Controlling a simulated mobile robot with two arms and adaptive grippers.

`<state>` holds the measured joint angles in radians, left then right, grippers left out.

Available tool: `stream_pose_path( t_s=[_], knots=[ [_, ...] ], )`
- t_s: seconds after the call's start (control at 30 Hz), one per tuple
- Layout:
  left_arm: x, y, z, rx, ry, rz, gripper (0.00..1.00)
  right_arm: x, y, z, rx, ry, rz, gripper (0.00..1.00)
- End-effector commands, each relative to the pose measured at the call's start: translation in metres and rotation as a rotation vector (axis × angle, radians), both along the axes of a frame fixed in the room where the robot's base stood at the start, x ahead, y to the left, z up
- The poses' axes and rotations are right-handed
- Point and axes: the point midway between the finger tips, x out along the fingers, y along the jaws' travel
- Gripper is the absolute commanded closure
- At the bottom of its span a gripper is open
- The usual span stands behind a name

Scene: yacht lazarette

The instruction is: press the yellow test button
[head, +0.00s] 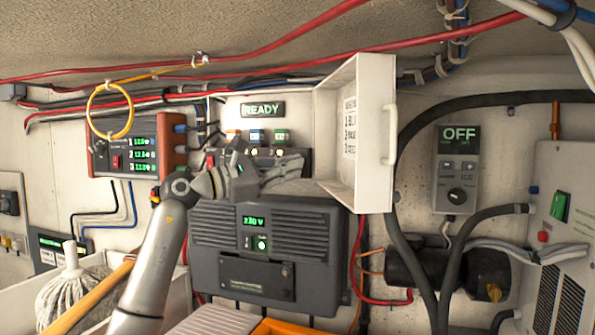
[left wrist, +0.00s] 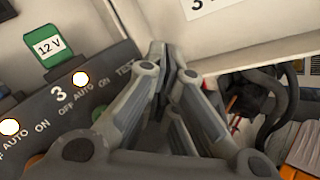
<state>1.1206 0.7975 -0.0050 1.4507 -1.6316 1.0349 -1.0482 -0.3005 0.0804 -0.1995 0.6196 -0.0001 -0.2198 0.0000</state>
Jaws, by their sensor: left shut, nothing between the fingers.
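A white switch box (head: 229,110) hangs on the wall with its cover (head: 362,130) swung open to the right and a green READY display (head: 263,109). My left gripper (head: 297,172) is shut and empty in front of the panel's lower right. In the left wrist view its fingertips (left wrist: 161,52) are just right of the TEST label, near the cover's inner side. I cannot make out a yellow button; my fingers hide part of the panel.
A dark charger unit (head: 275,290) with a 230 V display is mounted below. A control with an OFF display (head: 459,140) and thick black hoses (head: 410,235) are to the right. A mop (head: 72,285) stands at lower left. A yellow ring (head: 110,111) hangs upper left.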

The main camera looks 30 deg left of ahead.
Motion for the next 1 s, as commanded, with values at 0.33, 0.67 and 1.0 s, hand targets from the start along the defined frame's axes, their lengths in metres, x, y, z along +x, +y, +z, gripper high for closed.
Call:
stream_pose_path(
  t_s=[0.33,0.67,1.0],
  knots=[
    [0.006,0.0013,0.0,0.0,0.0,-0.001,1.0,0.0002,0.0,0.0049,0.0,0.0,0.0,0.6],
    [0.0074,0.0017,0.0004,0.0,0.002,0.0,1.0,0.0002,0.0003,0.0062,0.0,0.0,0.001,0.6],
    [0.0114,0.0026,0.0007,-0.001,0.001,0.0,1.0,0.0003,0.0003,0.0094,0.0,0.0,0.001,0.6]
  ],
)
